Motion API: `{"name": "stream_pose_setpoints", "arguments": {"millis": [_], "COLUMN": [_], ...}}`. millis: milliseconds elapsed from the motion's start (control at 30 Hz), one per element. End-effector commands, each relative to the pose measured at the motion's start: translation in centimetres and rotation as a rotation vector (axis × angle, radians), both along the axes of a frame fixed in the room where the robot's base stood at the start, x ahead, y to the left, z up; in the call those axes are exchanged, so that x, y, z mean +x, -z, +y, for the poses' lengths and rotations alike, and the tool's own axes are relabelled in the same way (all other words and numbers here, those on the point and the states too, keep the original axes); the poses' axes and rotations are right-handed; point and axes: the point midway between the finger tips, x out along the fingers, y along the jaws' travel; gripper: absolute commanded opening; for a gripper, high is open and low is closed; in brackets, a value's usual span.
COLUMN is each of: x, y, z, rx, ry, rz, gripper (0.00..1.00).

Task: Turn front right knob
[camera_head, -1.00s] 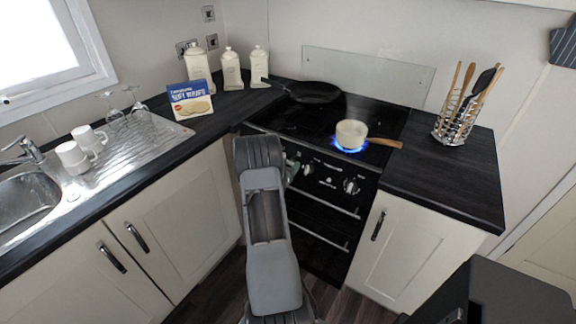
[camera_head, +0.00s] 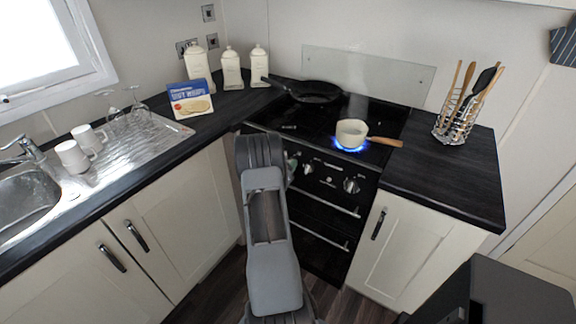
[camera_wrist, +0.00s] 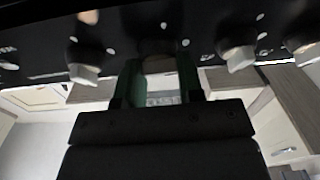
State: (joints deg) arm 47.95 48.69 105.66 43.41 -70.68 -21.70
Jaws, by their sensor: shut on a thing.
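The cooker's front panel (camera_head: 328,178) carries a row of pale knobs. In the head view, one knob (camera_head: 308,168) and another at the right (camera_head: 351,185) show beside my gripper (camera_head: 291,168), which is partly hidden behind my arm. In the wrist view, the green fingers of my gripper (camera_wrist: 159,76) are shut on a knob (camera_wrist: 158,63), one finger on each side. Another knob (camera_wrist: 85,66) is to its left and one (camera_wrist: 238,57) to its right, both apart from the fingers. Which hob position the held knob serves cannot be told.
A cream saucepan (camera_head: 351,133) sits over a blue flame at the hob's front right, its wooden handle pointing right. A black frying pan (camera_head: 315,92) is at the back left. Oven handles (camera_head: 325,202) lie below the knobs. Worktops flank the cooker.

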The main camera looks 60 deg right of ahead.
Motion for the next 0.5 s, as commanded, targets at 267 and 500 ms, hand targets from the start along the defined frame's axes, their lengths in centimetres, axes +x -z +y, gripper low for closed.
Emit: {"name": "stream_pose_setpoints", "arguments": {"millis": [267, 500], "x": [-0.17, -0.26], "y": [0.07, 0.02], "z": [-0.11, -0.14], "rx": [0.0, 0.003], "ry": [-0.095, -0.191], "rz": [0.205, 0.413], "gripper": [0.11, 0.11]}}
